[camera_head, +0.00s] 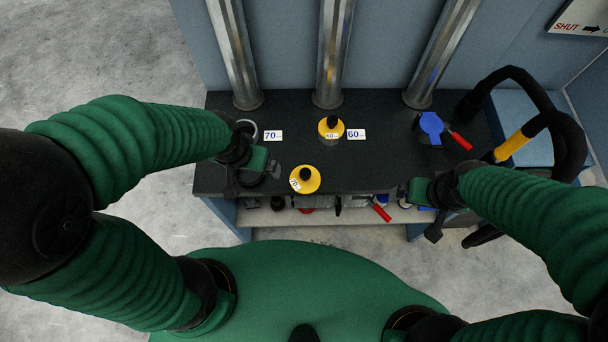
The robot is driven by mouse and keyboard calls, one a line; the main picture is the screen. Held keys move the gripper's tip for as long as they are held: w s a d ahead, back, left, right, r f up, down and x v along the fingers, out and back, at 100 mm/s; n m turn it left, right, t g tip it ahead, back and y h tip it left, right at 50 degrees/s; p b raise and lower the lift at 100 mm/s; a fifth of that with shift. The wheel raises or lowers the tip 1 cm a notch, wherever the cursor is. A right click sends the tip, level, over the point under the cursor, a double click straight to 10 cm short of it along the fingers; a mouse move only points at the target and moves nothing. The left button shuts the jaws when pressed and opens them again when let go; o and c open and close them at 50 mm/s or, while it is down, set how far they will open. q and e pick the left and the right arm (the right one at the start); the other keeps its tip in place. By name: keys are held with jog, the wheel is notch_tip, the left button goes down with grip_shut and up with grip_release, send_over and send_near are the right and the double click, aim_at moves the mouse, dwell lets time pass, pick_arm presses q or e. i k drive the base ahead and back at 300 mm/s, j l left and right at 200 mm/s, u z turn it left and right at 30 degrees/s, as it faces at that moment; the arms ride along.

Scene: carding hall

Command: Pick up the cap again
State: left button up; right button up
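A yellow cap with a black knob and a "70" label (305,180) lies near the front edge of the dark bench top (375,160). A second yellow cap, labelled "60" (330,127), sits behind it, in front of the middle metal pipe. My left gripper (272,170) is just left of the "70" cap, with a small gap between them. It holds nothing that I can see; its finger opening is unclear. My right gripper (405,191) is at the bench's front edge, well right of the cap. Its opening is too small and dark to judge.
White tags "70" (273,136) and "60" (356,134) lie on the bench. A ring (247,130) shows behind my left wrist. A blue valve piece (431,127) with a red handle stands at right, near black hoses (565,130). A lower shelf (330,217) holds several items.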

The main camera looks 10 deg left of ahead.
aim_at(305, 180)
jog(key=u, duration=1.5)
jog(key=k+l+u, duration=0.15)
jog(key=l+u, duration=0.25)
jog(key=k+l+u, duration=0.25)
jog(key=l+u, duration=0.15)
jog(key=k+l+u, duration=0.25)
jog(key=u, duration=0.15)
jog(key=l, duration=0.1)
